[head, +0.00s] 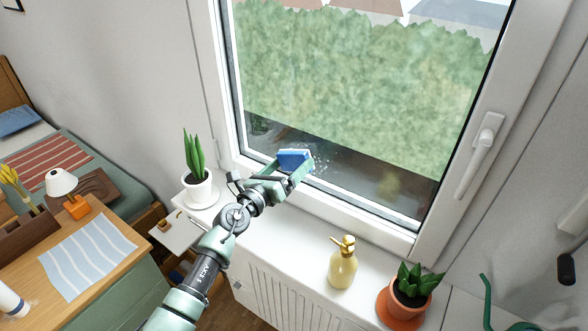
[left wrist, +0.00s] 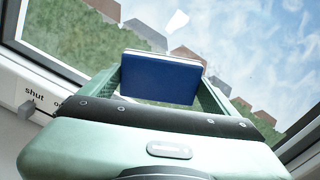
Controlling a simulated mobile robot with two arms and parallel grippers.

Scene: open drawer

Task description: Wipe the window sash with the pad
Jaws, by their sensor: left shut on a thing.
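My left gripper (head: 285,172) is shut on a blue pad (head: 293,159) with a paler edge. The pad is at the lower left of the window's glass, close to the pane; I cannot tell whether it touches. In the left wrist view the blue pad (left wrist: 160,79) sits between the green fingers. The window sash (head: 345,201) is white and looks closed, with a white handle (head: 480,150) on its right side. White speckles (head: 320,163) show on the glass just right of the pad. My right gripper is not in view.
On the white sill stand a potted plant (head: 198,188) at left, a yellow spray bottle (head: 342,268) and a plant in a terracotta pot (head: 408,301) at right. The sill between the left plant and the bottle is clear. A wooden desk with a lamp (head: 62,184) is at left.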

